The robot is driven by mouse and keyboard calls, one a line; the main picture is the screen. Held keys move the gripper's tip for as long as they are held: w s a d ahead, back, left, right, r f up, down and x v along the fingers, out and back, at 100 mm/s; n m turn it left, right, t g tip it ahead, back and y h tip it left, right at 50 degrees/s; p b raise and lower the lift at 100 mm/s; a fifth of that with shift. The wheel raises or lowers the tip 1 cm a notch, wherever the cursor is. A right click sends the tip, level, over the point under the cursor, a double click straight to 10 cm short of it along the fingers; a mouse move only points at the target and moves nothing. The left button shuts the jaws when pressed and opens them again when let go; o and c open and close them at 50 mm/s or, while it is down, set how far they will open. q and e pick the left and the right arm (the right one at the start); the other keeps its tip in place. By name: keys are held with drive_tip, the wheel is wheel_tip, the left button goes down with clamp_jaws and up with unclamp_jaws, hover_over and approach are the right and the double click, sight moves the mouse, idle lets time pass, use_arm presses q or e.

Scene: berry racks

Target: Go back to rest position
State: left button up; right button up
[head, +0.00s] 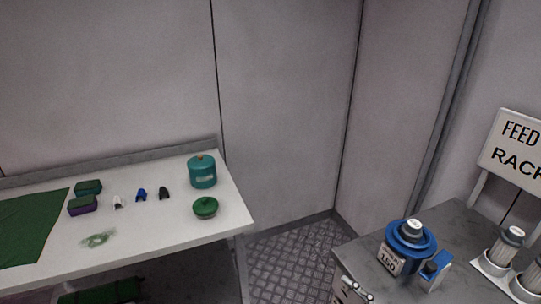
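Neither of my grippers shows in the head view, and no part of my arms can be made out. What they hold, if anything, cannot be seen. The white table (165,232) stands at the left against the wall. The grey metal bench (455,232) stands at the lower right.
The bench carries a blue device labelled 150 (410,246) and a FEED RACK sign (515,150). Tread-plate floor (290,262) is clear between them.

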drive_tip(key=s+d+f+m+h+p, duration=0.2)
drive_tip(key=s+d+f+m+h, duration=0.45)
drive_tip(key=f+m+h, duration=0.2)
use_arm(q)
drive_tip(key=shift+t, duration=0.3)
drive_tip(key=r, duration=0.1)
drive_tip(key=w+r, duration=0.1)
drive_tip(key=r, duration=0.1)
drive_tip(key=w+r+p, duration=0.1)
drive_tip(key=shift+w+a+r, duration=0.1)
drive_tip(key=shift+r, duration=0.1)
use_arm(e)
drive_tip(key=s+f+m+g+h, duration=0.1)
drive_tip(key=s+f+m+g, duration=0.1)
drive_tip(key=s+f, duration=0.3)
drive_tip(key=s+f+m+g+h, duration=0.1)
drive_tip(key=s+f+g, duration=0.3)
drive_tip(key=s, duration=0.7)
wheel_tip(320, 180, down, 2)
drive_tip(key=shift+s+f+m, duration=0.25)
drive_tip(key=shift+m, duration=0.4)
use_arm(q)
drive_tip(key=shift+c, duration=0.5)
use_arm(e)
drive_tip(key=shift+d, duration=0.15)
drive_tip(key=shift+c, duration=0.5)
